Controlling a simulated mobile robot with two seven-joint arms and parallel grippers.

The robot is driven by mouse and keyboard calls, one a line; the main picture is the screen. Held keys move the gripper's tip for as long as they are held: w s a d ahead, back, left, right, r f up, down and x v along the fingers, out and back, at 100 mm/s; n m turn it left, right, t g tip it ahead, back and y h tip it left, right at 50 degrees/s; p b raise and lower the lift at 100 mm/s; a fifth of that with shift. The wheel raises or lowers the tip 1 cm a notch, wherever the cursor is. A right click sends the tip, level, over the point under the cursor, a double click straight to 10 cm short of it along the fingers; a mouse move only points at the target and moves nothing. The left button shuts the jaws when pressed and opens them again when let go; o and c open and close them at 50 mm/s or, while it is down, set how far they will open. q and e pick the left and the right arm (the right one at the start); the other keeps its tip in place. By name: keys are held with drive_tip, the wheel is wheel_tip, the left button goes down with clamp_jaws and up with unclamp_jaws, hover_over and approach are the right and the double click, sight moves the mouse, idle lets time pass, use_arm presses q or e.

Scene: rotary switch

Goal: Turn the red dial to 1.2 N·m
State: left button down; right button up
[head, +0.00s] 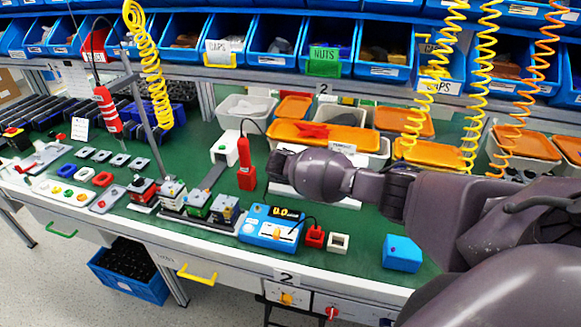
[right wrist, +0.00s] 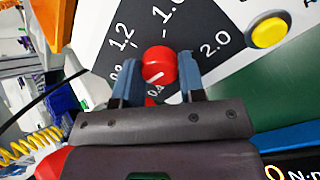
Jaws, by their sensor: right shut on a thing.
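In the right wrist view the red dial (right wrist: 160,60) sits on a dark scale with white numbers, among them 1.2 at upper left and 2.0 at right. A short white mark on the dial lies near its lower edge, towards the small numbers at lower left; the exact reading is unclear. My right gripper (right wrist: 157,77) has its two blue-grey fingers on either side of the dial, shut on it. In the head view my right gripper (head: 277,166) is over a white panel (head: 300,187) and hides the dial. My left gripper is not in view.
A yellow button (right wrist: 268,31) is beside the scale. In the head view a blue box with a lit display (head: 270,228) is in front, with a red screwdriver (head: 245,165) hanging nearby. Orange-lidded bins (head: 320,132) stand behind. Green bench shows at front right.

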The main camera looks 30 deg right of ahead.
drive_tip(key=m+p, duration=0.1)
drive_tip(key=m, duration=0.5)
drive_tip(key=shift+m+p, duration=0.3)
drive_tip(key=m, duration=0.4)
drive_tip(key=shift+a+f+m+h, duration=0.1)
drive_tip(key=shift+m+h, duration=0.2)
drive_tip(key=m, duration=0.4)
drive_tip(key=shift+m+g, duration=0.3)
drive_tip(key=shift+m, duration=0.1)
drive_tip(key=o, duration=0.9)
drive_tip(key=shift+o, duration=0.2)
